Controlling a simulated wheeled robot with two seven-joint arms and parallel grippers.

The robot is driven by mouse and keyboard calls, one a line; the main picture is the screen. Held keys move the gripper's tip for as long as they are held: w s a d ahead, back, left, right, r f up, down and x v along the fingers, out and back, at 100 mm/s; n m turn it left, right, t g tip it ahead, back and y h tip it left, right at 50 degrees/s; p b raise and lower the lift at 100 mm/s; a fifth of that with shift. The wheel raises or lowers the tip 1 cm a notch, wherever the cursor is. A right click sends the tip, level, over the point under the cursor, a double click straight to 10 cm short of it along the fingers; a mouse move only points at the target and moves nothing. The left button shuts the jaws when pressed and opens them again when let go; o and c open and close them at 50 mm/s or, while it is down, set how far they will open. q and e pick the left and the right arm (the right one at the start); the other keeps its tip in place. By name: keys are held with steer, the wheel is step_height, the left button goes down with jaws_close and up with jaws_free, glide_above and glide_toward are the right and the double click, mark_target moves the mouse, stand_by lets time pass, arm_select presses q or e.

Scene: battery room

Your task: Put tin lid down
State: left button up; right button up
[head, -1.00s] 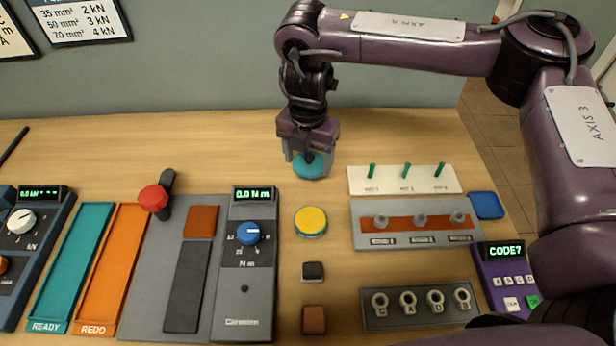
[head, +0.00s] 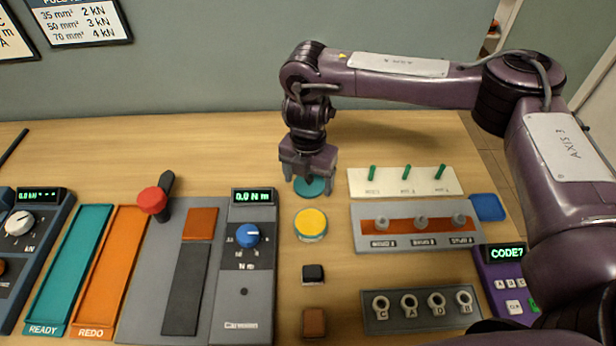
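The tin lid (head: 312,188) is a round teal disc, lying flat, at or just above the bench behind the yellow-topped tin. I cannot tell whether it touches the wood. My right gripper (head: 308,181) points straight down over the lid, with its fingers at the lid's two sides, shut on it. The round tin (head: 310,223), with a yellow top and a pale rim, stands just in front of the lid. My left gripper is not in view.
Right of the lid is a white board (head: 404,182) with green pegs; a grey busbar block (head: 415,226) is in front of it. A torque tester (head: 247,270) stands to the left. A dark block (head: 313,273) and a brown block (head: 314,322) lie in front. Bench wood left of the lid is clear.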

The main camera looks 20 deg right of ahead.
mark_target(308, 180)
steer(key=shift+o, duration=1.1)
step_height(308, 180, up, 12)
steer(key=p, duration=0.1)
steer(key=shift+r, duration=0.2)
